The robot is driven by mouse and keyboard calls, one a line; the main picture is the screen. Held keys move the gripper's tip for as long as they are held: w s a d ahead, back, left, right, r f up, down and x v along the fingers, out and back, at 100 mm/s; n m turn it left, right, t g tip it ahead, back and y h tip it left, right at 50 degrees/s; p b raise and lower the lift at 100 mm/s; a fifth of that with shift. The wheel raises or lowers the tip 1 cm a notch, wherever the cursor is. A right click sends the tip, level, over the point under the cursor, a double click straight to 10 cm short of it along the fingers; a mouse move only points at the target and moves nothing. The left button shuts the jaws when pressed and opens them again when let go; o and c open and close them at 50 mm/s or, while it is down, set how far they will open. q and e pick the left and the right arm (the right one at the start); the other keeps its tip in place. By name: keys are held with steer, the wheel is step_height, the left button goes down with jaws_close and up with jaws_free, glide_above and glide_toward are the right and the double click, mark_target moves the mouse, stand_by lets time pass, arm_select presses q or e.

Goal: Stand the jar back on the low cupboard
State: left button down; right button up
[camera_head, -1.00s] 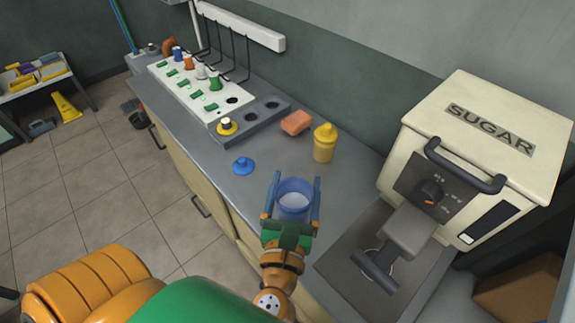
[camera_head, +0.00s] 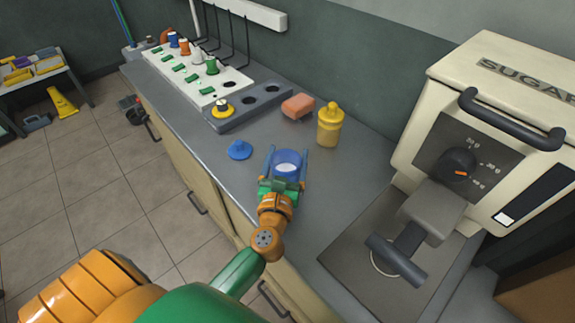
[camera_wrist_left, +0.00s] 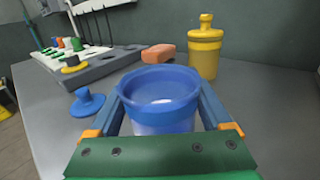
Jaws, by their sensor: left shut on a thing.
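My left gripper (camera_head: 288,153) is shut on an open blue jar (camera_head: 287,164), one finger on each side. The jar is upright, with white contents showing in the head view. It is over the front part of the grey top of the low cupboard (camera_head: 215,146). I cannot tell whether its base touches the top. In the left wrist view the jar (camera_wrist_left: 162,100) fills the middle and hides what is behind it. A blue knobbed lid (camera_head: 239,150) lies on the top, left of the jar. My right gripper is not in view.
A yellow lidded jar (camera_head: 330,126) and an orange block (camera_head: 297,107) stand behind the blue jar. A grey holder with holes (camera_head: 248,106) and a white rack (camera_head: 185,75) are farther left. The sugar machine (camera_head: 500,130) stands at right. The top between lid and machine is mostly clear.

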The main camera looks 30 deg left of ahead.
arm_select(q)
steer(key=shift+r, duration=0.1)
steer(key=shift+f, duration=0.2)
jaws_free()
steer(key=shift+r, duration=0.3)
steer(key=b+v, duration=0.1)
steer(key=v, duration=0.2)
steer(key=b+v, duration=0.1)
steer(key=v, duration=0.3)
steer(key=b+v, duration=0.1)
steer(key=v, duration=0.3)
steer(key=shift+s+f, duration=0.1)
steer(key=shift+f, duration=0.25)
steer(key=shift+s+d+r+b, duration=0.2)
steer(key=shift+s+r+b, duration=0.1)
steer(key=shift+s, duration=0.15)
